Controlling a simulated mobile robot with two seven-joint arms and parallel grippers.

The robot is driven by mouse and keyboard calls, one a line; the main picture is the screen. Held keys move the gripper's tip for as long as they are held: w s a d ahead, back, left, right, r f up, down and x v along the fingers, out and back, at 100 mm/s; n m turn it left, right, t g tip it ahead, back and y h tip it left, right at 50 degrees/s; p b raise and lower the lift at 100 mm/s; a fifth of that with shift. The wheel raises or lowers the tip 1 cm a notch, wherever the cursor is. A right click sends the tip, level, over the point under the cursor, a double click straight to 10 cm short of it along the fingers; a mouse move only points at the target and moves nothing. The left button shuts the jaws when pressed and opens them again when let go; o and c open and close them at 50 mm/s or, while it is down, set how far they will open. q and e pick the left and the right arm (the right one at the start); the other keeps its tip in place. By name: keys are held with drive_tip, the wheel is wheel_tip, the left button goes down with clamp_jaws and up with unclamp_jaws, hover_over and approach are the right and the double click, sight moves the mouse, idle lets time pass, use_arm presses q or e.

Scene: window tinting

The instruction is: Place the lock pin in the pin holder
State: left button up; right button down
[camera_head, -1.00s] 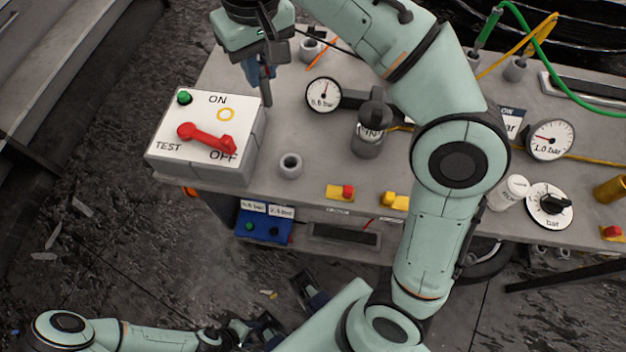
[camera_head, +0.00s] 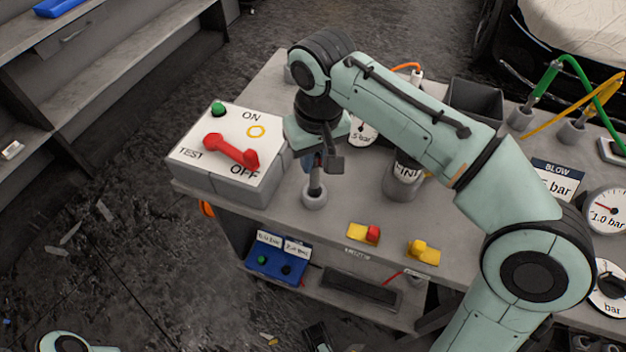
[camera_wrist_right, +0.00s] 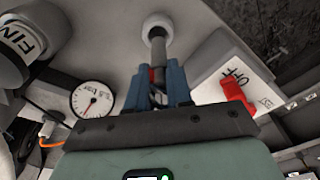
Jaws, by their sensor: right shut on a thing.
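My right gripper (camera_head: 313,165) is shut on the lock pin (camera_head: 315,180), a slim grey rod held upright. It is over the pin holder (camera_head: 314,200), a small grey round cup on the bench to the right of the switch box. In the right wrist view the pin (camera_wrist_right: 158,55) runs from between the blue fingers (camera_wrist_right: 157,88) to the mouth of the holder (camera_wrist_right: 157,23). Its far end appears at or inside the opening; how deep is hidden. A dark piece, possibly my left gripper (camera_head: 318,338), shows at the bottom edge, with its jaws unclear.
The switch box (camera_head: 225,150) with a red lever (camera_head: 230,151) stands close left of the holder. A grey canister (camera_head: 403,180) and a dial (camera_head: 364,132) are to the right.

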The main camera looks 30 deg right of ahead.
sight(314, 176)
wheel_tip(314, 176, down, 5)
drive_tip(key=shift+r+b, duration=0.15)
drive_tip(key=shift+b, duration=0.65)
use_arm(q)
drive_tip(key=shift+w+a+f+t, duration=0.15)
drive_tip(key=shift+w+a+f, duration=0.05)
drive_tip(key=shift+w+f, duration=0.35)
drive_tip(key=shift+w+a+f+t, duration=0.15)
drive_tip(key=shift+w+f, duration=0.3)
drive_tip(key=shift+f, duration=0.05)
use_arm(e)
drive_tip(key=shift+f, duration=0.25)
drive_tip(key=shift+f, duration=0.15)
drive_tip(key=c, duration=1)
unclamp_jaws()
use_arm(q)
drive_tip(key=shift+f, duration=0.1)
